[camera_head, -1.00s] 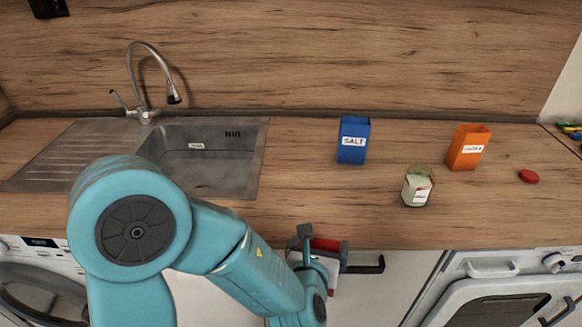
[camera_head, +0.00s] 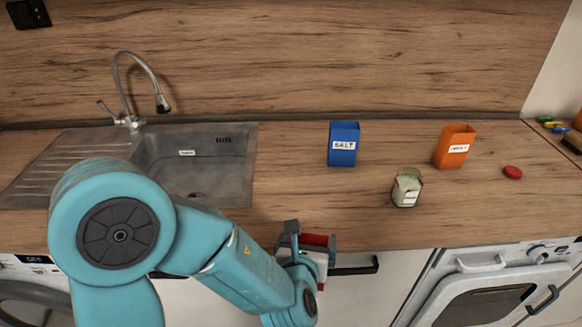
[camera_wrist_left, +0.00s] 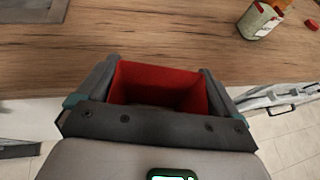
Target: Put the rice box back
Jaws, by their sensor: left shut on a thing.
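A red open-topped box, taken to be the rice box (camera_head: 319,240), is in my left gripper (camera_head: 305,243) at the front edge of the counter. In the left wrist view the empty-looking red box (camera_wrist_left: 160,85) sits between the two dark fingers of the left gripper (camera_wrist_left: 158,92), which are shut on its sides. A pale patch shows on its front in the head view, but I cannot read it. A blue box labelled SALT (camera_head: 343,145) and an orange labelled box (camera_head: 454,147) stand upright at the back of the counter. My right gripper is not in view.
A glass jar (camera_head: 407,188) stands in front of the boxes, with a red lid (camera_head: 512,172) to the right. The sink (camera_head: 190,160) and tap (camera_head: 133,90) are at left. Counter between sink and salt box is clear. A handle (camera_head: 355,267) juts out below the edge.

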